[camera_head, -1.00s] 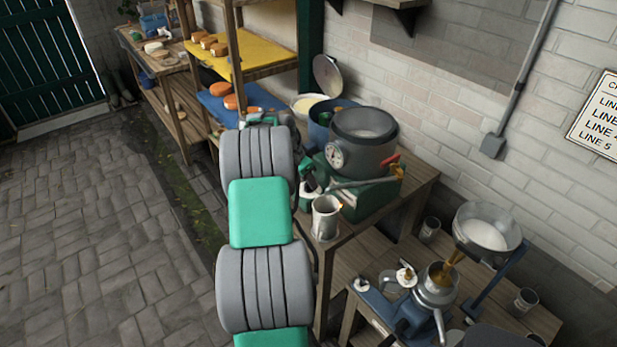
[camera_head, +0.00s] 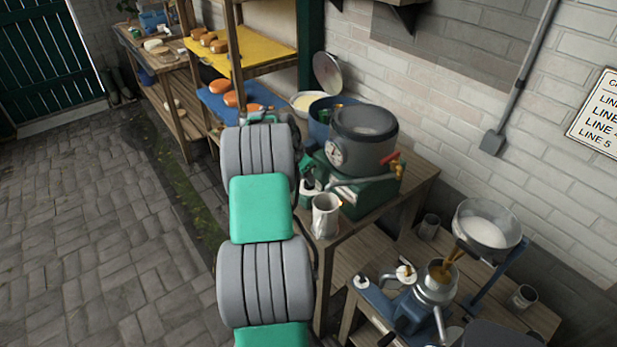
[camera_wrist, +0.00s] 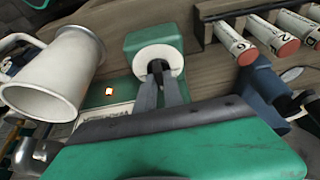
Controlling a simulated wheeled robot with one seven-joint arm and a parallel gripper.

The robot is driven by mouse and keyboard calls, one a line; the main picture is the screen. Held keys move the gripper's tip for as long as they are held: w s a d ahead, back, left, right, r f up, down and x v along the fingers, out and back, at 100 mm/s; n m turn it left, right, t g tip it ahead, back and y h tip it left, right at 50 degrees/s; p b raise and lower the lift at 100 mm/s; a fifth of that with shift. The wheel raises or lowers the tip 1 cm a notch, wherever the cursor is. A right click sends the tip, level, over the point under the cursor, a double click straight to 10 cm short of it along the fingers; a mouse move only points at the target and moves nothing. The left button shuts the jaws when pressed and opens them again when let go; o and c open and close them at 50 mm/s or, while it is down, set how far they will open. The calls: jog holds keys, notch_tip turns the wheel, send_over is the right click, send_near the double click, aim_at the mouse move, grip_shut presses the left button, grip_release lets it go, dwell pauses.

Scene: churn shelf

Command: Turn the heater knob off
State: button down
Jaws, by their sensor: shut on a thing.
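The heater knob (camera_wrist: 160,64) shows in the wrist view as a dark grip in a round white dial on a small green box. My gripper (camera_wrist: 160,82) has its two grey fingers closed in on the knob's dark grip from either side. The fingers cover part of the dial, and I cannot read any marking or pointer on it. A small orange light (camera_wrist: 109,92) glows on the green panel left of the fingers. In the head view, the green heater base (camera_head: 370,200) stands under the grey vat (camera_head: 362,150). My gripper is not clear there.
A white mug (camera_wrist: 55,72) stands close left of the knob; it also shows in the head view (camera_head: 326,215). Numbered tubes with red ends (camera_wrist: 275,48) lie at the right of the wrist view. The separator (camera_head: 435,285) is at the lower right.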

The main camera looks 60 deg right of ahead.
jog(key=shift+d, duration=0.15)
jog(key=shift+f, duration=0.1)
jog(key=shift+s+a+n+b, duration=0.1)
jog(key=shift+a+n+b, duration=0.15)
jog(key=shift+b, duration=0.2)
jog(key=shift+f+n+b, duration=0.1)
jog(key=shift+n+b, duration=0.15)
jog(key=shift+b, duration=0.05)
jog(key=shift+s+n+t+b, duration=0.1)
jog(key=shift+n+t+b, duration=0.5)
jog(key=shift+n+b, duration=0.5)
jog(key=n+t+b, duration=0.1)
jog(key=n, duration=0.1)
jog(key=n+t+b, duration=0.1)
jog(key=n+b, duration=0.1)
jog(key=n, duration=0.1)
jog(key=shift+s+n, duration=0.15)
jog(key=shift+n, duration=0.15)
jog(key=shift+b, duration=0.3)
